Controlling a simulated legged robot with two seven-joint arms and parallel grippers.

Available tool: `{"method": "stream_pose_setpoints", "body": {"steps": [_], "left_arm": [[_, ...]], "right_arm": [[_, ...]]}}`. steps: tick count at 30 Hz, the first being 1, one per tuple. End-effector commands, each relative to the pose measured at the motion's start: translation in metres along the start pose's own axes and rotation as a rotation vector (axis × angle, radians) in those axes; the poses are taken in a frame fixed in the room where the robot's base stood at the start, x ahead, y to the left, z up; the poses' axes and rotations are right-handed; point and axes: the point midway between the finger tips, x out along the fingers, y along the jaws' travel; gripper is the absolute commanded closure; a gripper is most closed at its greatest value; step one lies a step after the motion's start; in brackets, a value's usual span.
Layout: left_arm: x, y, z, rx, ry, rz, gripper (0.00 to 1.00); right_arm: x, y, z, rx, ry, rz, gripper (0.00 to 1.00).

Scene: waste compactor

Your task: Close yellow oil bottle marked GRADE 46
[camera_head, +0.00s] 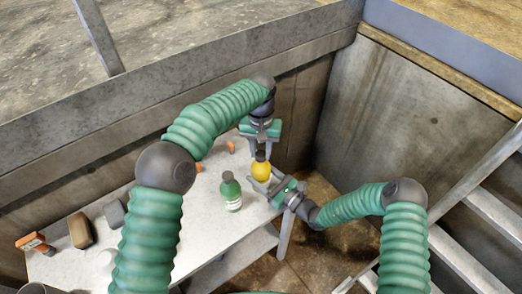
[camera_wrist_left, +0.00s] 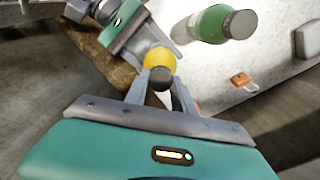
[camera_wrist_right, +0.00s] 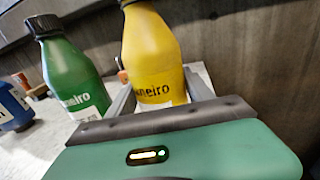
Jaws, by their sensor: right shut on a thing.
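The yellow oil bottle (camera_head: 261,172) stands upright near the right edge of the white table, with a dark cap (camera_wrist_left: 161,79) on its neck. Its label in the right wrist view (camera_wrist_right: 155,80) reads only "neiro"; no grade is legible. My right gripper (camera_head: 268,182) is shut on the bottle's body from the right, low down. My left gripper (camera_head: 259,152) points down from above, its fingers on either side of the cap. It looks open around the cap, and I cannot tell whether the fingers touch it. The cap's seating on the neck is hidden.
A green bottle (camera_head: 231,192) stands close left of the yellow one. A blue bottle (camera_wrist_right: 13,105) shows at the far left of the right wrist view. A small orange padlock-like item (camera_wrist_left: 240,79) lies on the table (camera_head: 205,235). Compactor walls (camera_head: 400,100) rise behind and right.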

Motion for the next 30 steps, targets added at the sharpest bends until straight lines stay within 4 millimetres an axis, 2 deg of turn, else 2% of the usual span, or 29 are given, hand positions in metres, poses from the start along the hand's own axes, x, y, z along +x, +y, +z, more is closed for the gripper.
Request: {"method": "stream_pose_setpoints", "body": {"steps": [1,6,17,20,30], "left_arm": [[0.000,0.000,0.000,0.000,0.000,0.001,0.64],[0.000,0.000,0.000,0.000,0.000,0.001,0.44],[-0.005,0.000,-0.001,-0.001,0.001,0.000,0.44],[-0.019,0.001,-0.001,0.000,0.003,0.000,0.44],[-0.096,0.002,-0.003,0.000,0.002,0.001,0.44]], "right_arm": [[0.000,0.000,0.000,0.000,0.001,0.000,1.00],[0.000,0.000,0.000,0.000,0.001,0.000,1.00],[0.000,0.000,0.000,0.000,0.000,0.000,1.00],[0.000,0.000,0.000,0.000,0.001,0.000,1.00],[0.000,0.000,0.000,0.000,0.001,0.000,1.00]]}}
